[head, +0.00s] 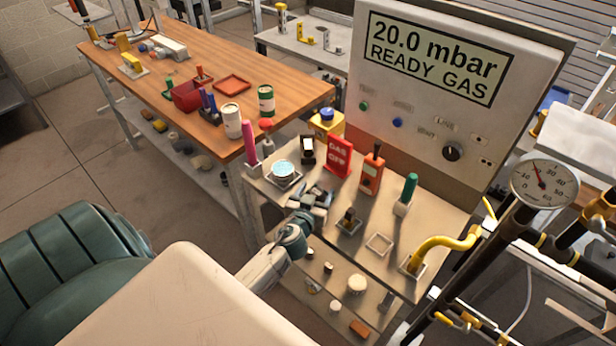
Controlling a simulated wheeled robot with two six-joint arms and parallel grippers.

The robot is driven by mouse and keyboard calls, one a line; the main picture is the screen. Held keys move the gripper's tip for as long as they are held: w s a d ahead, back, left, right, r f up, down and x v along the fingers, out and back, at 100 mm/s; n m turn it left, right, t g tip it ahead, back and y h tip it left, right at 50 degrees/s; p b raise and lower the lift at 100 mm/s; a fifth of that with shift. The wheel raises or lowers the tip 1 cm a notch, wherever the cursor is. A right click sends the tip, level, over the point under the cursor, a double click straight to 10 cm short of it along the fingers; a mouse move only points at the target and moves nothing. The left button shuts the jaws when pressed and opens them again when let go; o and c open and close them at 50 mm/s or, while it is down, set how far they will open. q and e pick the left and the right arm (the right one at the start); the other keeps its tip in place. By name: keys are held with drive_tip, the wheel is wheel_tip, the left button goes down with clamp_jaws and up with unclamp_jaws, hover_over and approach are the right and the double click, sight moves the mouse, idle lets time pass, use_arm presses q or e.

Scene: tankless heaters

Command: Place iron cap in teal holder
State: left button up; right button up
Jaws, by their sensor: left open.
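A small square grey-teal holder (341,230) lies on the bench in front of the red gas sign. A small dark piece with a brownish part, which looks like the iron cap (350,215), stands upright in or on this holder; I cannot tell how deep it sits. My left gripper (318,193) is open, just left of the dark piece and apart from it, low over the bench. Nothing shows clearly between its fingers. My right gripper is not in view.
An empty pale square holder (379,243) lies to the right, then a yellow bent pipe (440,245).

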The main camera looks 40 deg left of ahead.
use_arm(q)
drive_tip(key=b+v, duration=0.3)
drive_tip(key=v, duration=0.6)
drive_tip(key=shift+s, duration=0.35)
drive_tip(key=shift+d, duration=0.1)
